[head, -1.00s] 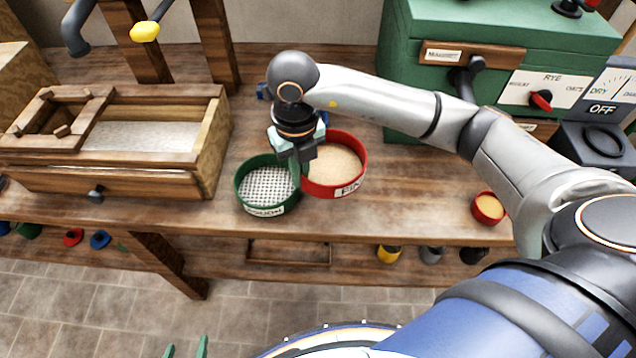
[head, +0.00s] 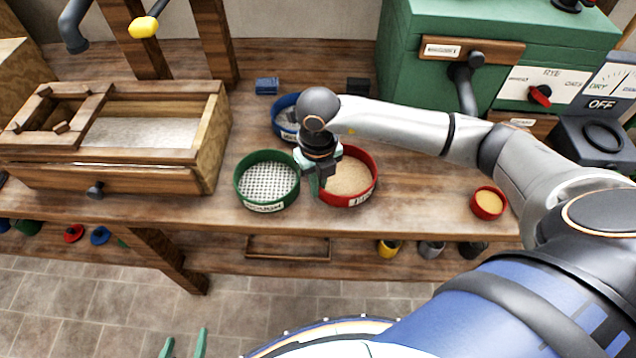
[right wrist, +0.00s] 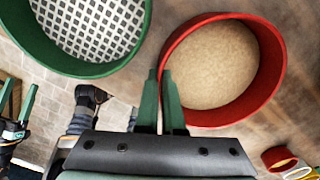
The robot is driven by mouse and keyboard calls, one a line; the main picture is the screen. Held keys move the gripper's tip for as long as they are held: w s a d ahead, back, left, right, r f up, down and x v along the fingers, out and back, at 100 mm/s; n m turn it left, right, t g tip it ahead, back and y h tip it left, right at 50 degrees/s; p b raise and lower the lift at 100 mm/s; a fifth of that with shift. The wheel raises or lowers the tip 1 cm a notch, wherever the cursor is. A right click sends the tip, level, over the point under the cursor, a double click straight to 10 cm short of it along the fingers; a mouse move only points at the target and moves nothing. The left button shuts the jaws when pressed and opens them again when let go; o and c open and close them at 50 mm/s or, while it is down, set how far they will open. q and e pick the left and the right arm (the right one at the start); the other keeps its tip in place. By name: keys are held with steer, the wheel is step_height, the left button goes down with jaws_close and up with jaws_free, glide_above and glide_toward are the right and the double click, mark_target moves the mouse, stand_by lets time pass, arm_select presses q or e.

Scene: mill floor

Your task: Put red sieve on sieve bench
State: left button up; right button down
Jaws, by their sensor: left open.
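The red sieve (head: 362,198), with a pale mesh and a white label, is at the wooden bench (head: 420,205); I cannot tell whether it touches the top. My right gripper (head: 318,185) is at its left wall, and the right wrist view shows the fingers (right wrist: 160,100) close together with the red rim (right wrist: 250,112) between them. The green sieve (head: 267,180) with coarse mesh stands just left of it. A blue sieve (head: 283,118) is partly hidden behind my right arm. My left gripper (head: 185,343) is open and empty over the floor, low in the head view.
A wooden box (head: 210,140) stands on the left of the bench. A green machine (head: 425,80) is at the back right. A small red container (head: 488,204) sits near the right front edge. Bench top between it and the red sieve is clear.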

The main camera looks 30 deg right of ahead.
steer(key=c, duration=1)
jaws_free()
steer(key=shift+f, duration=0.1)
steer(key=shift+c, duration=0.2)
step_height(320, 180, up, 12)
steer(key=shift+r, duration=0.2)
